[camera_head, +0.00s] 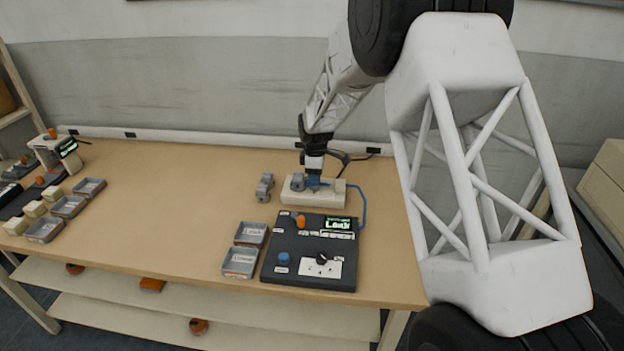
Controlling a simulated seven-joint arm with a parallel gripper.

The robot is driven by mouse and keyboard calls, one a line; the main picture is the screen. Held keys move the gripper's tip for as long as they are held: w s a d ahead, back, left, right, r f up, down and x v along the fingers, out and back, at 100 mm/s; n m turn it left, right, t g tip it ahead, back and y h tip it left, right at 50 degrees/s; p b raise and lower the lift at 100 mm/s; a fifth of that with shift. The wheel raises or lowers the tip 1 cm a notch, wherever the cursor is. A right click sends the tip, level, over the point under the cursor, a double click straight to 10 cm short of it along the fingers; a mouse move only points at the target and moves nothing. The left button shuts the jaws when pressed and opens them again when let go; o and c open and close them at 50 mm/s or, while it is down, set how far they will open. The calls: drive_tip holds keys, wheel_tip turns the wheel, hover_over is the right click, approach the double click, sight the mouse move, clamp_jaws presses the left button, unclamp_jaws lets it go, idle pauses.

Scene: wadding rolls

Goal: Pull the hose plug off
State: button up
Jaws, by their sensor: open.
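A blue hose (365,205) arcs from the right end of a cream block (325,197) down to the right edge of a black control panel (283,262). My gripper (313,177) is above the block, pointing down, with a small blue part beneath its tip. The blue part may be the hose plug; it is too small and covered to tell. My gripper is open. Whether its fingers stand around or touch the blue part cannot be told. A grey fitting (298,182) is on the block, just left of my gripper.
Another grey fitting (265,187) lies left of the block. The table's middle left (165,215) is clear.

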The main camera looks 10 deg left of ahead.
drive_tip(key=c, duration=0.7)
drive_tip(key=shift+o, duration=0.2)
drive_tip(key=shift+d, duration=2.4)
drive_tip(key=o, duration=0.7)
drive_tip(key=shift+c, duration=0.2)
drive_tip(key=shift+r, duration=0.1)
wheel_tip(320, 180, up, 7)
